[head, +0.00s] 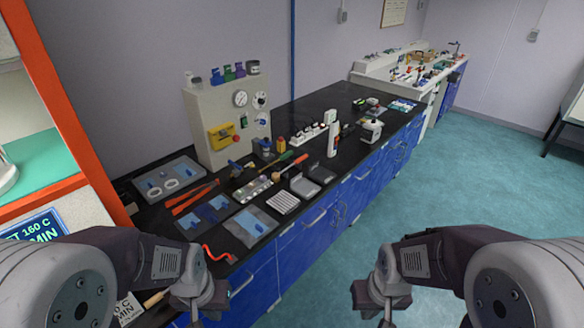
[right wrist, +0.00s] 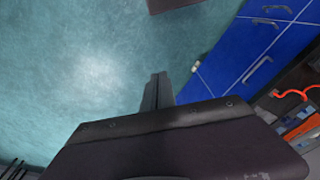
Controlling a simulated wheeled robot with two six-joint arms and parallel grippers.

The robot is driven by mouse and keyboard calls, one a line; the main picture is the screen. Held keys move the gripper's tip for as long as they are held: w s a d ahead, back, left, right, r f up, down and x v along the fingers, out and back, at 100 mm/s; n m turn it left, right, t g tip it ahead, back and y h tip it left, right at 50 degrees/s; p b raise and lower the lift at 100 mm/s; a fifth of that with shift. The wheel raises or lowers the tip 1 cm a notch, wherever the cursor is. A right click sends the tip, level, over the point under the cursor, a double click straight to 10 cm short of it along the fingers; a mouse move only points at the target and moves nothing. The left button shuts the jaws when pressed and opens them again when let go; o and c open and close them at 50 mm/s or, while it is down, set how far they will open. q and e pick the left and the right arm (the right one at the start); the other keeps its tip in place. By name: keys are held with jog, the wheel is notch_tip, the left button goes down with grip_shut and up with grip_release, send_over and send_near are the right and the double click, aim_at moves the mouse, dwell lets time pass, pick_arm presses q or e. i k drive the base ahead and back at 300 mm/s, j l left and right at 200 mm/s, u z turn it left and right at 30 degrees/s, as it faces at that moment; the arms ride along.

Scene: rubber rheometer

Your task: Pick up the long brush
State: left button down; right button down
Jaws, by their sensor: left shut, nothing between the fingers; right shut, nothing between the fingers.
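I cannot tell for sure which item is the long brush. A thin tool with a red-orange handle (head: 296,161) lies slanted on the dark bench top among other items, in the middle of the head view. A pale wooden stick (head: 154,298), perhaps a handle, shows at the lower left, partly hidden by my left arm. My left gripper (head: 196,314) is low near the bench's front edge, shut and empty. My right gripper (head: 387,314) is over the floor to the right of the bench, shut and empty. Its fingers show together in the right wrist view (right wrist: 157,92).
The dark bench (head: 330,104) has blue cabinets (head: 300,245) below. A beige machine with gauges (head: 223,123) stands at the back. Trays, red tongs (head: 193,198) and a red curved tool (head: 216,255) crowd the near end. The teal floor (head: 450,190) is clear at right.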

aim_at(276, 176)
jog(key=i+l+u, duration=0.7)
jog(key=l+u, duration=0.15)
jog(key=l, duration=0.2)
jog(key=i+l+u, duration=0.15)
jog(key=l+u, duration=0.15)
jog(key=l, duration=0.15)
jog(key=i+l+u, duration=0.1)
jog(key=l+u, duration=0.2)
jog(key=l, duration=0.15)
jog(key=l+u, duration=0.3)
jog(key=l, duration=0.15)
jog(key=l+u, duration=0.3)
jog(key=l, duration=0.25)
